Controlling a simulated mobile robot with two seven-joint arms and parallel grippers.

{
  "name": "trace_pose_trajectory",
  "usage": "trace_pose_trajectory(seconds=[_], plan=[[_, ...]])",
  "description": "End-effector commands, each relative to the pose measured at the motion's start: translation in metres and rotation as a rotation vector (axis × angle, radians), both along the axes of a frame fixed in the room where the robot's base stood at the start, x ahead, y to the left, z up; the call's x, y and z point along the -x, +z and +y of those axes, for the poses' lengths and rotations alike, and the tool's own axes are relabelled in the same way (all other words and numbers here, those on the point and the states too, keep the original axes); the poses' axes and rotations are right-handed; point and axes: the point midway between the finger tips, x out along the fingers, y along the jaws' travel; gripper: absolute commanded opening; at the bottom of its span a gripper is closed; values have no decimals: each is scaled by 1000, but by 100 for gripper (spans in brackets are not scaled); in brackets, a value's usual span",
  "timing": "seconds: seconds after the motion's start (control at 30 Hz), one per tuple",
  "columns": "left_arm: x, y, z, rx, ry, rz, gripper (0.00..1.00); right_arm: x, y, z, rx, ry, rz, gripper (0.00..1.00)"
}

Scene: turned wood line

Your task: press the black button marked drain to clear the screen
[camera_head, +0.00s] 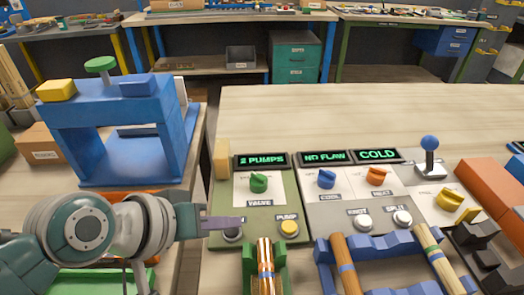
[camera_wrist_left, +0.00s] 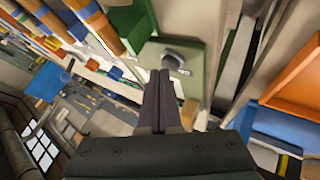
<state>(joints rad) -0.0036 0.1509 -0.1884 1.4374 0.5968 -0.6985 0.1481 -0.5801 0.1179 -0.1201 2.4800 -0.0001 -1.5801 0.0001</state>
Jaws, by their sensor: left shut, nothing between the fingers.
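A dark round button (camera_head: 232,236) sits at the front left of the green panel (camera_head: 216,204), its label mostly hidden by my gripper. It also shows in the left wrist view (camera_wrist_left: 184,57), just past the fingertips, with a small label too small to read. The panel's screen (camera_head: 260,160) reads "2 PUMPS" in green. My left gripper (camera_head: 238,223) is shut and empty. Its fingertips are over the panel near the dark button; I cannot tell whether they touch it. My right gripper is out of view.
A green valve knob (camera_head: 259,183) and yellow pump button (camera_head: 289,228) share the panel. To the right, a grey panel has screens reading "NO FLAW" (camera_head: 324,157) and "COLD" (camera_head: 377,155). Wooden sticks lie on a blue rack (camera_head: 375,247) in front. A blue stand (camera_head: 165,150) is at left.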

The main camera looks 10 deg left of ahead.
Motion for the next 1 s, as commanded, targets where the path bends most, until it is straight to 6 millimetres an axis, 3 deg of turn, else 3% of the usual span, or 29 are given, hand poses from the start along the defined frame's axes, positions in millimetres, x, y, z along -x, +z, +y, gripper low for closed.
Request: trace_pose_trajectory(seconds=[0.77, 1.0], plan=[[0, -7, 0, 0, -1, 1, 0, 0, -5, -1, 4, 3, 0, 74], [1, 2, 0, -1, 0, 1, 0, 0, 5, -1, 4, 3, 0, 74]])
